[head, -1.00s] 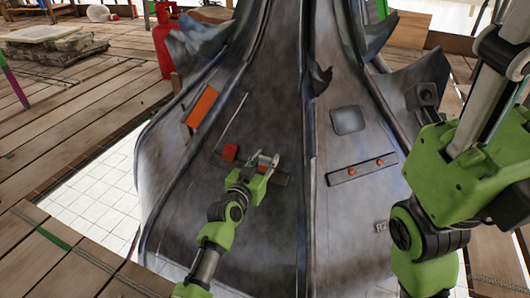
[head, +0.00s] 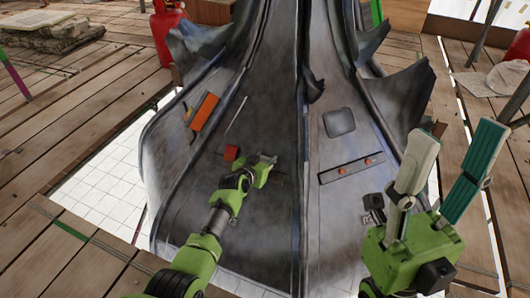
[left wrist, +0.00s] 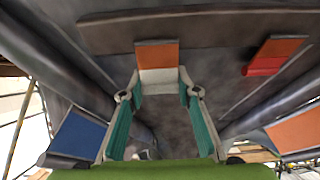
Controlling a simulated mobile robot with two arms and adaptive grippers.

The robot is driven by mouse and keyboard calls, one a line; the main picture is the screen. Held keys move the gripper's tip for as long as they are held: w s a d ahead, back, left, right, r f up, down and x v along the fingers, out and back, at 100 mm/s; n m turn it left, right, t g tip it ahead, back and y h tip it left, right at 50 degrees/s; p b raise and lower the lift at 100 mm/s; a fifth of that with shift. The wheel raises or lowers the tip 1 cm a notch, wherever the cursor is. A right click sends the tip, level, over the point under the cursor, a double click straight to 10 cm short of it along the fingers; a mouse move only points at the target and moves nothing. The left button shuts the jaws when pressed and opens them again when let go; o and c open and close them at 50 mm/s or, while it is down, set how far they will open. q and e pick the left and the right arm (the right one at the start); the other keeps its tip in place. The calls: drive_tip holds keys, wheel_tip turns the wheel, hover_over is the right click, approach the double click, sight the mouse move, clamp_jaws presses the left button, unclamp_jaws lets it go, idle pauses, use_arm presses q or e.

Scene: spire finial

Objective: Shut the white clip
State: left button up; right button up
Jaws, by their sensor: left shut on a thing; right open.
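The white clip (left wrist: 160,78) shows in the left wrist view as a pale block below an orange plate (left wrist: 157,53), between my left fingertips. My left gripper (left wrist: 161,88) is shut on it. In the head view my left gripper (head: 268,161) reaches the dark curved panel (head: 268,215) and hides the clip. A red clip (head: 231,152) sits to its left; in the left wrist view the red clip (left wrist: 264,67) with its orange plate is at the right. Whether the white clip is closed I cannot tell. My right gripper (head: 457,138) is open and empty, fingers pointing up.
A bar with two orange knobs (head: 351,168) and a grey square pad (head: 339,122) are on the panel's right face. An orange block (head: 205,110) lies on its left side. Jagged fins and ridges edge the panel. A red cylinder (head: 168,30) stands behind on the wooden decking.

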use_arm(q)
drive_tip(key=shift+w, duration=0.1)
idle(0.3)
drive_tip(key=o, duration=1.1)
drive_tip(key=shift+v, duration=6.05)
drive_tip(key=shift+w+r, duration=0.1)
drive_tip(key=shift+r, duration=0.05)
